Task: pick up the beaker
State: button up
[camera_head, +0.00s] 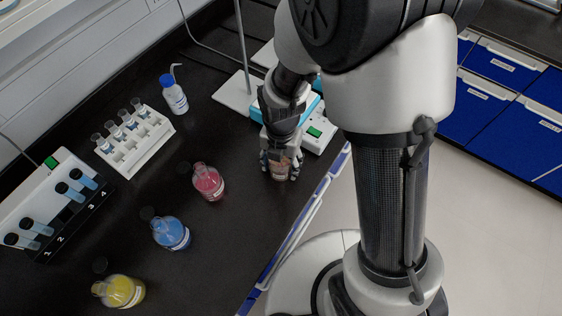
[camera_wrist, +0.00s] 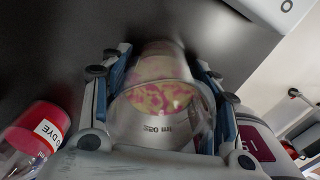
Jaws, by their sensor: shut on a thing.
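The beaker (camera_wrist: 150,128) is clear glass with printed volume marks and shows pink and yellow patches inside. In the wrist view it sits between the two fingers of my gripper (camera_wrist: 160,85), which is shut on it from both sides. In the head view my gripper (camera_head: 280,160) is near the front edge of the black bench, with the beaker (camera_head: 280,174) low between its fingers. The gripper hides much of the beaker there. I cannot tell whether its base touches the bench.
A pink flask (camera_head: 208,182), a blue flask (camera_head: 171,233) and a yellow flask (camera_head: 122,291) stand to the left. A white tube rack (camera_head: 140,150), a wash bottle (camera_head: 174,97) and a black numbered rack (camera_head: 65,215) stand further left. A white device (camera_head: 318,132) is just behind the gripper.

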jog(key=shift+c, duration=0.7)
jog(key=shift+r, duration=0.15)
notch_tip(320, 180, up, 20)
jog(key=p, duration=0.7)
dwell(0.3)
jog(key=shift+p, duration=0.3)
jog(key=r+p, duration=0.1)
jog(key=p, duration=0.3)
jog(key=s+a+r+p, duration=0.1)
jog(key=r+p, duration=0.1)
jog(key=p, duration=0.3)
jog(key=s+r+p, duration=0.1)
jog(key=p, duration=0.4)
jog(key=shift+s+a+r, duration=0.2)
jog(key=shift+a+r, duration=0.2)
